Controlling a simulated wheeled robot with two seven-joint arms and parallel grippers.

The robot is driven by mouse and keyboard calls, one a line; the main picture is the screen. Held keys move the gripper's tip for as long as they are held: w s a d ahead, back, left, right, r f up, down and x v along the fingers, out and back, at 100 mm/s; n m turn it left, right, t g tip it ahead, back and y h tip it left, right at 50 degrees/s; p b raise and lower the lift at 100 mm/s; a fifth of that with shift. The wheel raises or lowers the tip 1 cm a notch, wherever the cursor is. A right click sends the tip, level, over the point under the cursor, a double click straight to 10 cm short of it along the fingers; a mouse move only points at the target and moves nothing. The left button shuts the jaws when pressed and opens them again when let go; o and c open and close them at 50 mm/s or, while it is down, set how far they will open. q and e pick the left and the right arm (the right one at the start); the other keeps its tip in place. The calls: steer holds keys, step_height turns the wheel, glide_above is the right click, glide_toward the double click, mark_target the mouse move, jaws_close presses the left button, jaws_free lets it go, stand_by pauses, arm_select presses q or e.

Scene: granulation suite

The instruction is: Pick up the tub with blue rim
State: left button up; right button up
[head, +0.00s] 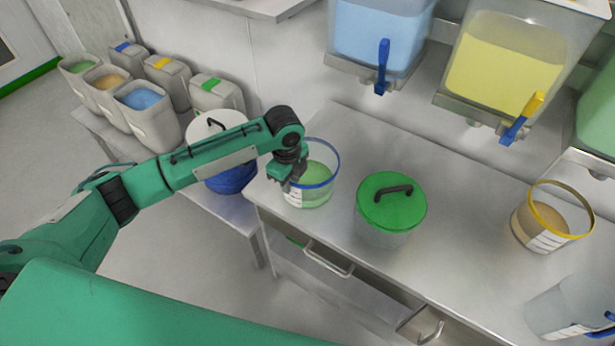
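The clear tub with blue rim (322,183) stands upright near the left end of the steel bench. It has green contents and a white label on its front left. My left gripper (287,182) points down at the tub's left side and overlaps its rim in the picture. It hides part of the rim and wall. I cannot tell whether the fingers touch the rim or are closed on it. My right gripper is not in view.
A green-lidded tub (390,208) stands just right of it on the bench (455,215). A yellow-rimmed tub (548,222) and a clear container (565,310) are further right. A blue container (232,180) stands left.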

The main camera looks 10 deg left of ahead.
mark_target(292, 195)
arm_select(q)
step_height(292, 195, down, 4)
steer(key=shift+d+f+p, duration=0.1)
steer(key=shift+f+p, duration=0.1)
steer(key=shift+p, duration=0.6)
steer(key=shift+w+f, duration=0.1)
steer(key=shift+f, duration=0.3)
steer(key=shift+c, duration=0.2)
jaws_close()
steer(key=shift+r, duration=0.1)
